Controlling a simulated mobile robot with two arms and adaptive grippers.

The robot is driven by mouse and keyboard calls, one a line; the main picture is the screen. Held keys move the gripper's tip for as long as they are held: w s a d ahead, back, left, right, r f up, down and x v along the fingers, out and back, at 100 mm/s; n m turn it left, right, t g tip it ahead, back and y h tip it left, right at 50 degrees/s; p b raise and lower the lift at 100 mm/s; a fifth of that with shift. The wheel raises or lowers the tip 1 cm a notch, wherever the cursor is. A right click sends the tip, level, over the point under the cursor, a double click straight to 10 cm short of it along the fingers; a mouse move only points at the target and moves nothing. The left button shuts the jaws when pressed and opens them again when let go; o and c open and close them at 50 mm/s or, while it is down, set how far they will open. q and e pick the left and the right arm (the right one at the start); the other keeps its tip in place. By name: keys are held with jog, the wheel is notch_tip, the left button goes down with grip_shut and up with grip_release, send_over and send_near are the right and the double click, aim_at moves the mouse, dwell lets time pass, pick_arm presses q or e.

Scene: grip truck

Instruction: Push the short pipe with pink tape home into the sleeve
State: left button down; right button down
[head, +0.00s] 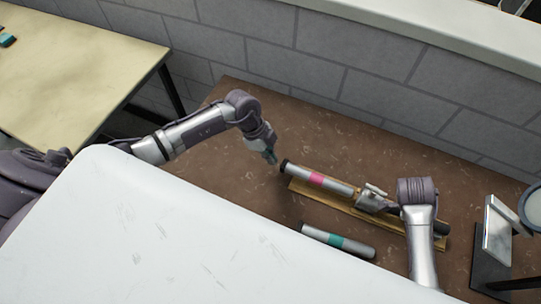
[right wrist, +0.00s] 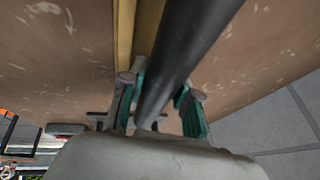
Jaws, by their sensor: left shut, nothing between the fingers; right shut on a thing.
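The short silver pipe with pink tape (head: 316,179) lies along a wooden rail (head: 298,188), its black end (head: 286,164) pointing left. Its right end meets a metal clamp (head: 372,198). A black tube, seemingly the sleeve (head: 441,228), shows past my right wrist on the same line; how far the pipe sits in it is hidden. My left gripper (head: 271,158) is shut and empty, just left of the pipe's black end, with a small gap. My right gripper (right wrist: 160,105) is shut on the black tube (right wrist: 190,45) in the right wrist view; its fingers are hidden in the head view.
A second pipe with teal tape (head: 337,241) lies on the brown table (head: 235,195) in front of the rail. A metal stand (head: 495,235) is at the right. A grey wall (head: 320,65) runs behind. The table left of the rail is clear.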

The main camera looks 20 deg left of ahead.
aim_at(295, 168)
pick_arm(q)
jog(key=shift+d, duration=0.3)
jog(key=shift+d, duration=3.65)
jog(key=shift+a+r, duration=0.1)
jog(key=shift+a, duration=0.05)
jog(key=shift+a+r, duration=0.5)
jog(key=shift+a, duration=0.2)
jog(key=shift+a+r, duration=0.45)
jog(key=shift+a, duration=0.25)
jog(key=shift+r, duration=3.5)
pick_arm(e)
jog(key=shift+c, duration=2.4)
grip_release()
